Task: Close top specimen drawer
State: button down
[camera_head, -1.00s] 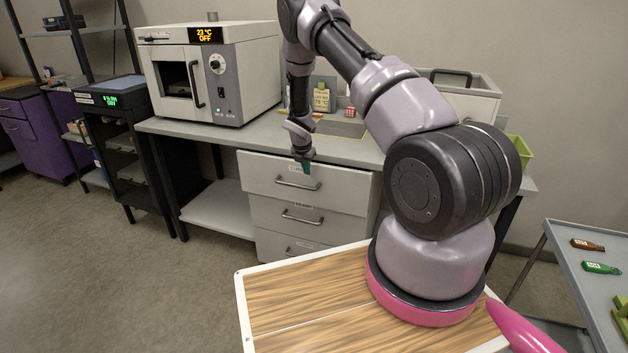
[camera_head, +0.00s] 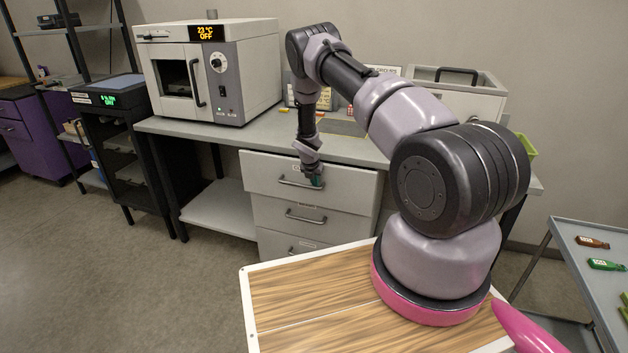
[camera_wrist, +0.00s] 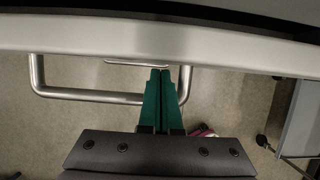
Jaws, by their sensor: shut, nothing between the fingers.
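The top specimen drawer (camera_head: 350,187) is the uppermost light grey drawer under the bench. In the wrist view its front edge (camera_wrist: 90,38) crosses the picture, with a dark gap behind it, so it appears to stand a little open. Its metal bar handle (camera_head: 290,183) also shows in the wrist view (camera_wrist: 85,95). My gripper (camera_head: 316,183) is at the drawer front, by the right part of the handle. In the wrist view its green fingers (camera_wrist: 160,72) are together and empty, covering part of the handle bar. Whether they touch the drawer or handle is unclear.
Two more closed-looking drawers (camera_head: 300,217) lie below. A side table (camera_head: 590,240) with small bottles stands at right. The floor in front of the drawers at left is clear.

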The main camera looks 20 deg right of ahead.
dwell(0.3)
jog(key=w+d, duration=0.1)
jog(key=w, duration=0.1)
jog(key=w+d, duration=0.2)
jog(key=shift+w, duration=0.1)
jog(key=shift+d+r, duration=0.1)
jog(key=shift+r, duration=0.1)
